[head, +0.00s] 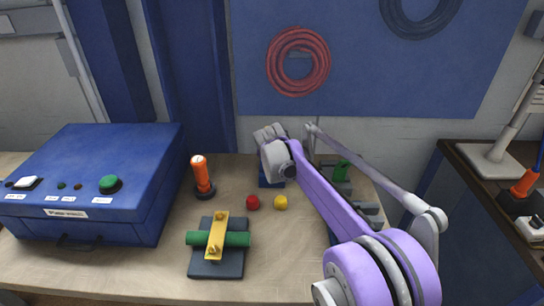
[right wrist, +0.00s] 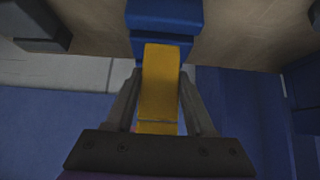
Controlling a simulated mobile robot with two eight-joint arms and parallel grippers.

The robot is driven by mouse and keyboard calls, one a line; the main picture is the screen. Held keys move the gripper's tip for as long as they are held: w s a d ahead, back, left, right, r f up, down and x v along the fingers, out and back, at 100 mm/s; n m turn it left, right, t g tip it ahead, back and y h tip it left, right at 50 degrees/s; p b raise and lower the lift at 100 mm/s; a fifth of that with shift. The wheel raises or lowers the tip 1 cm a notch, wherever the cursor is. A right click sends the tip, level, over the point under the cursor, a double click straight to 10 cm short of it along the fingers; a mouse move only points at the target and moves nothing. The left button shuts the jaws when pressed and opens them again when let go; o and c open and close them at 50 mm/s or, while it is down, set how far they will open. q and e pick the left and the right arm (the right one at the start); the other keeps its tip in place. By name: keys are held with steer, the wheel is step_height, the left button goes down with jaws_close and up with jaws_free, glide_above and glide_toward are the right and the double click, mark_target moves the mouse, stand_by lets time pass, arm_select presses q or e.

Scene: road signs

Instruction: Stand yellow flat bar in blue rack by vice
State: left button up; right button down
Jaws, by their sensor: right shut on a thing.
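My right gripper is shut on a yellow flat bar (right wrist: 160,85), with one finger on each side of it in the right wrist view. The bar's far end overlaps a blue block, the rack (right wrist: 165,15); I cannot tell whether it is in a slot. In the head view, my right gripper (head: 270,135) is above the blue rack (head: 268,181), which is partly hidden by my purple arm. The held bar is hidden there. A grey fixture with a green part, seemingly the vice (head: 340,175), stands right of the rack. My left gripper is not in view.
A dark stand (head: 217,268) holds a green cylinder with another yellow piece (head: 216,238) across it. An orange-handled tool (head: 202,175), red knob (head: 253,202) and yellow knob (head: 280,202) stand nearby. A large blue box (head: 100,180) fills the left.

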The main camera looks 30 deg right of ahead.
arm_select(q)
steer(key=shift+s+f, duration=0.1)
arm_select(e)
steer(key=shift+f, duration=0.1)
